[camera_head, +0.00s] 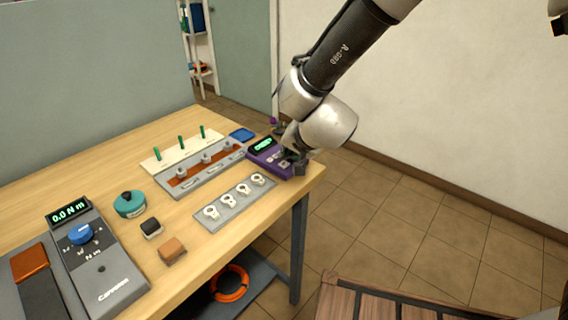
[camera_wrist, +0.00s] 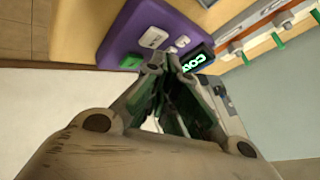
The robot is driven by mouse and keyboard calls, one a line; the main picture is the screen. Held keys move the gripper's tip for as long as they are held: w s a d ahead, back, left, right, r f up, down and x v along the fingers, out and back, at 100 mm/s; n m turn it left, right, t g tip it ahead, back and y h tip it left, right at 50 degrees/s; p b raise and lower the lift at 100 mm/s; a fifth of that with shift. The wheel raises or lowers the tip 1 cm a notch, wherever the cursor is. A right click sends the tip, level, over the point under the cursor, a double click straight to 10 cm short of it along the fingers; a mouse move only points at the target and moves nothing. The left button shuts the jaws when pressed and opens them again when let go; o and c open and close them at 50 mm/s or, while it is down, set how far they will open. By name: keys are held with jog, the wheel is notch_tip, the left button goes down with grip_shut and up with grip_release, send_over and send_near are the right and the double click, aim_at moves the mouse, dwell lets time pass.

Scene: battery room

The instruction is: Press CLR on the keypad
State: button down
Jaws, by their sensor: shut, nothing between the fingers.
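The purple keypad (camera_head: 255,158) sits at the far right corner of the wooden table, its lit green display (camera_head: 263,145) at the back. In the wrist view the keypad (camera_wrist: 180,22) is seen upside down, with white keys (camera_wrist: 153,38), a green key (camera_wrist: 131,61) and the display (camera_wrist: 198,60), its text partly covered. My gripper (camera_head: 287,158) is shut and empty, right over the keypad's key area. In the wrist view the fingertips (camera_wrist: 172,64) overlap the keys near the display. I cannot tell whether they touch, and the CLR label is not readable.
A torque tester (camera_head: 108,282) is at the near left. The table edge is just right of the keypad, with open floor beyond.

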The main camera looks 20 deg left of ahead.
aim_at(288, 162)
jog(key=shift+r, duration=0.1)
jog(key=shift+r, duration=2.5)
